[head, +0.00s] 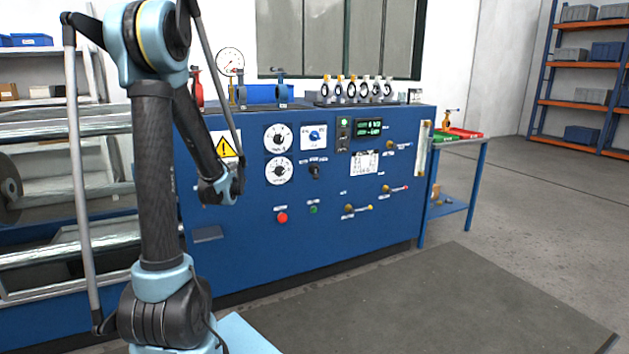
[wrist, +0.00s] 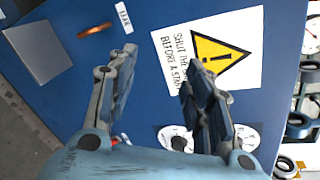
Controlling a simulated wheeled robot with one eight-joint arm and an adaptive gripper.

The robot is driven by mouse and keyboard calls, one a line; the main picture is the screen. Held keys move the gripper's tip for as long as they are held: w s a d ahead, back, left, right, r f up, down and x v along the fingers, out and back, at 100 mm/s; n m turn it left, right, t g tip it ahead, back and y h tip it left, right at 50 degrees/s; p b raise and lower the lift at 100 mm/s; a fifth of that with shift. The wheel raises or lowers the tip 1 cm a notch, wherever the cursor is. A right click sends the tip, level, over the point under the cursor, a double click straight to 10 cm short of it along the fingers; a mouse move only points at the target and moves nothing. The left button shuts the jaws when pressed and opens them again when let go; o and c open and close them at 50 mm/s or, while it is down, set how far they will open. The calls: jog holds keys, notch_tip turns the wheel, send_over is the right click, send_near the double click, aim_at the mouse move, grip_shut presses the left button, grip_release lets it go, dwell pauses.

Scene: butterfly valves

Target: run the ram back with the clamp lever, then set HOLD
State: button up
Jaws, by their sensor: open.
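My gripper (head: 222,187) hangs in front of the left part of the blue bench's panel, below the yellow warning sign (head: 225,147). In the wrist view my gripper (wrist: 158,72) is open, with nothing between its fingers. A copper-coloured handle (wrist: 95,30) lies beyond the fingertips, beside a small white label whose text I cannot read surely. It is apart from the fingers. Brass levers (head: 360,208) (head: 395,188) sit on the panel's right half; I cannot tell which lever is the clamp's. A black selector knob (head: 315,171) has labels too small to read; HOLD is not legible.
Two white dials (head: 278,138), a blue knob (head: 315,134), a red button (head: 282,217) and green displays (head: 369,127) share the panel. A grey plate (head: 208,234) sits low on it. Valves (head: 350,90) stand on top. The dark mat (head: 430,300) in front is clear.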

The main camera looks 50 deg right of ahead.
jog(key=s+d+f+m+h, duration=0.1)
jog(key=s+d+m+h, duration=0.15)
jog(key=d, duration=0.35)
jog(key=s+d+f+m+h, duration=0.1)
jog(key=s+d+m, duration=0.15)
jog(key=d, duration=0.35)
jog(key=m+g+h, duration=0.5)
jog(key=m+h, duration=0.2)
jog(key=m, duration=0.5)
send_near(315, 178)
jog(key=x, duration=1.1)
jog(key=shift+d, duration=0.3)
grip_shut()
jog(key=shift+w, duration=0.1)
